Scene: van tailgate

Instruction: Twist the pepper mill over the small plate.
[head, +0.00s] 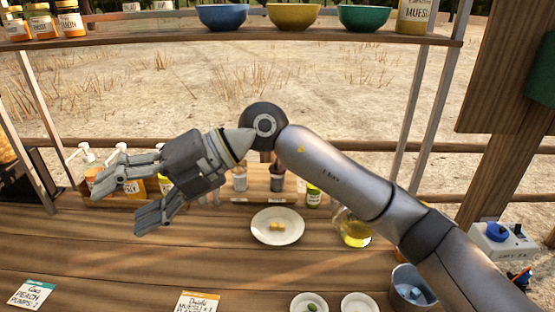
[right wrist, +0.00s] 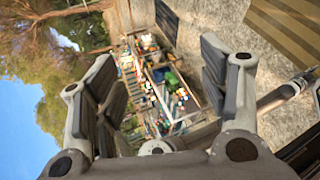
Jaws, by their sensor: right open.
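A white plate (head: 277,238) lies on the wooden counter near the middle, with a few yellow pieces (head: 277,226) on it. Two smaller white dishes (head: 360,304) stand at the front edge; one holds something green. A dark upright item (head: 277,180) stands in the wooden rack behind the plate; I cannot tell whether it is the pepper mill. My right gripper (head: 117,204) is open and empty, raised over the left part of the counter, pointing left, away from the plate. Its spread fingers also show in the right wrist view (right wrist: 160,90). My left gripper is out of view.
Pump bottles (head: 90,165) stand behind my right gripper. An oil jug (head: 353,234) stands right of the plate, and a metal bucket (head: 409,284) is at front right. A shelf (head: 200,37) with bowls and jars spans the top. The front-left counter is mostly clear.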

